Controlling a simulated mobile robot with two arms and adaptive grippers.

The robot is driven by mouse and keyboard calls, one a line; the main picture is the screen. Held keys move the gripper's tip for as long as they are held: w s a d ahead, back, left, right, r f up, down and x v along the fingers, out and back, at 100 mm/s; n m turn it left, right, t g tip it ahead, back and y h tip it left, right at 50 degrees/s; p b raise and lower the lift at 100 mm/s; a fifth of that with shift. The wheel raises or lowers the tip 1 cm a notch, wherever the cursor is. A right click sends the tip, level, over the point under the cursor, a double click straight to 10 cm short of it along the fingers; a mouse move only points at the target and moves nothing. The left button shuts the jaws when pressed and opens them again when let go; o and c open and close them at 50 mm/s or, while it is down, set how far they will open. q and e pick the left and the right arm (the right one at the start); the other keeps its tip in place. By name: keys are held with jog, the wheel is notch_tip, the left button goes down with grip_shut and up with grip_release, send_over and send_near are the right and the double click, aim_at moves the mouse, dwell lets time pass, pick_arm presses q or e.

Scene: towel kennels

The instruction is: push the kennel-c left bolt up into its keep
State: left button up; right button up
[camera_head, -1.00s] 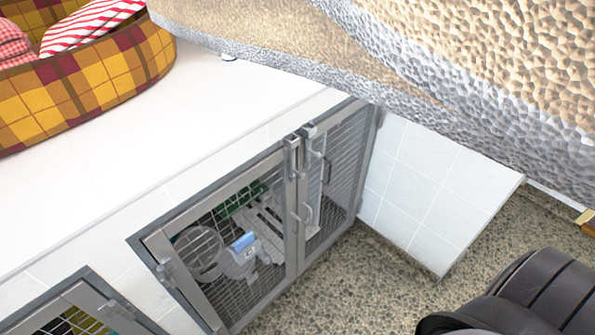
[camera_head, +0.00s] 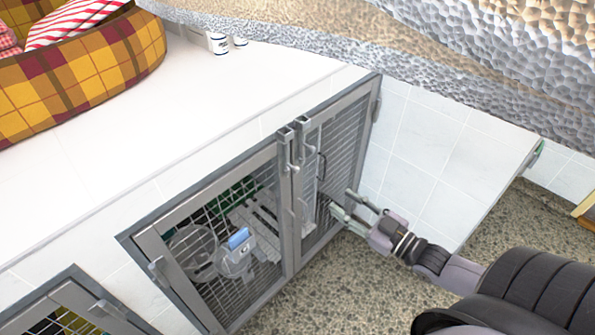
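A double-door wire-mesh kennel (camera_head: 280,265) is set in the white tiled front below the counter. No label shows, so I cannot tell if it is kennel-c. Its grey left door (camera_head: 225,240) and right door (camera_head: 345,140) look shut. Two grey upright bolts stand side by side where the doors meet at the top, the left bolt (camera_head: 285,150) and the right bolt (camera_head: 303,135). I cannot tell whether either sits in a keep. My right gripper (camera_head: 343,203) is open and empty, in front of the right door's lower part, apart from the bolts. My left gripper is not in view.
A plaid basket (camera_head: 90,75) with striped cloths and white cups (camera_head: 220,43) stand on the white counter (camera_head: 150,125). Another kennel (camera_head: 85,305) is at lower left. A tiled wall (camera_head: 430,160) stands out on the right. The pebbled floor (camera_head: 340,295) is clear.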

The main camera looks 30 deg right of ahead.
aim_at(298, 171)
jog(key=x, duration=1.6)
jog(key=shift+w+f, duration=0.1)
jog(key=shift+w, duration=0.15)
grip_shut()
